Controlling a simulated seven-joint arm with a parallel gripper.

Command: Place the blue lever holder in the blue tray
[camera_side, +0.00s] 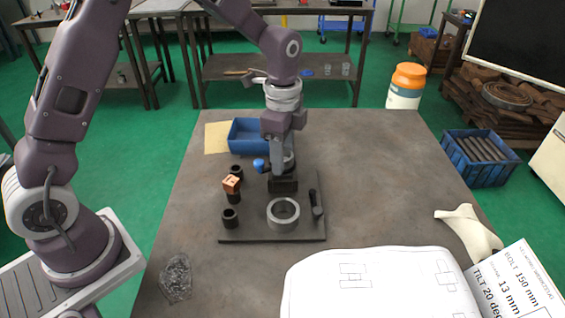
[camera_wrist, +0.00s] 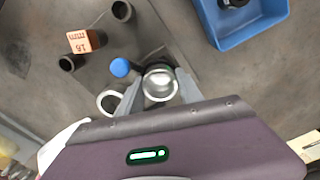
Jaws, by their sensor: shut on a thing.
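The blue lever holder shows its round blue knob (camera_side: 259,165) in the side view, just left of my gripper (camera_side: 283,160). In the wrist view its blue knob (camera_wrist: 120,67) is left of a pale round body (camera_wrist: 160,84). My gripper (camera_wrist: 158,88) is shut on this body, with one finger on each side. A dark block (camera_side: 284,184) is directly below the gripper; I cannot tell whether the holder still touches it. The blue tray (camera_side: 238,148) stands behind and left of the gripper. In the wrist view the tray (camera_wrist: 262,32) is at upper right, with a dark part inside.
A dark plate (camera_side: 255,233) carries a grey ring (camera_side: 283,226), several black sockets (camera_side: 230,219), an orange marked block (camera_side: 231,184) and a dark upright handle (camera_side: 317,204).

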